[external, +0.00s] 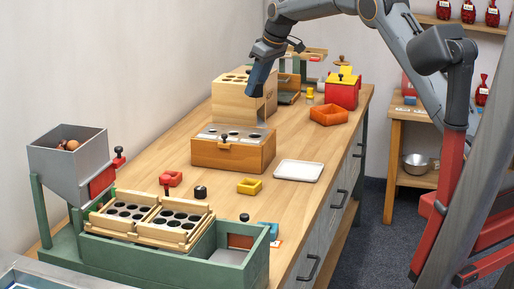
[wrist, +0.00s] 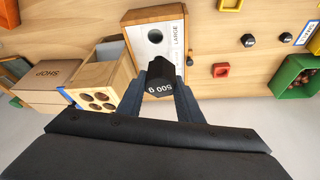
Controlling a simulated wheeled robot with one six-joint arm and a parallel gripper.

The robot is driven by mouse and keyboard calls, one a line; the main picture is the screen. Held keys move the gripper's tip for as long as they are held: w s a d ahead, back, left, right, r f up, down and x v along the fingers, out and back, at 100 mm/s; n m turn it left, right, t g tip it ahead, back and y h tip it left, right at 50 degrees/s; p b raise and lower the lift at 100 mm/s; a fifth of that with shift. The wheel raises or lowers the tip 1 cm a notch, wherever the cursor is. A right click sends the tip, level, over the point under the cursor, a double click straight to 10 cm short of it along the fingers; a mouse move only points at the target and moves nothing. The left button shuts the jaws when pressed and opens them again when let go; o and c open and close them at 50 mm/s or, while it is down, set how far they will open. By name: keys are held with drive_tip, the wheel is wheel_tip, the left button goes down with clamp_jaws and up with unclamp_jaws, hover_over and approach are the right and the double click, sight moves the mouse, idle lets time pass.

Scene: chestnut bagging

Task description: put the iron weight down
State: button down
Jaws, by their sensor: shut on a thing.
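The black iron weight (wrist: 160,78), marked "500 g", is between the two fingers of my gripper (wrist: 161,88) in the wrist view. The gripper is shut on it. In the external view my gripper (external: 258,82) is above the worktable, by the pale wooden box with holes in its top (external: 243,96). The weight cannot be made out there. In the wrist view a wooden box marked "LARGE" (wrist: 178,14) lies beyond the held weight. Whether the weight touches anything below cannot be told.
A green stand with a grey hopper (external: 62,172) is at the front left. Bare wood lies between them.

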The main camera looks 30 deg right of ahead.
drive_tip(key=s+a+n, duration=0.2)
drive_tip(key=s+a, duration=0.1)
drive_tip(key=a, duration=1.3)
drive_tip(key=shift+y, duration=0.3)
drive_tip(key=f, duration=0.6)
drive_tip(key=f+p, duration=0.1)
drive_tip(key=f, duration=1)
drive_tip(key=shift+s+d+f, duration=0.1)
drive_tip(key=shift+d+f, duration=0.15)
drive_tip(key=shift+f, duration=0.1)
drive_tip(key=shift+f+p, duration=0.6)
drive_tip(key=shift+f, duration=1.8)
drive_tip(key=shift+f, duration=0.15)
drive_tip(key=c, duration=1.7)
unclamp_jaws()
drive_tip(key=shift+f, duration=0.15)
drive_tip(key=o, duration=0.4)
drive_tip(key=shift+o, duration=0.2)
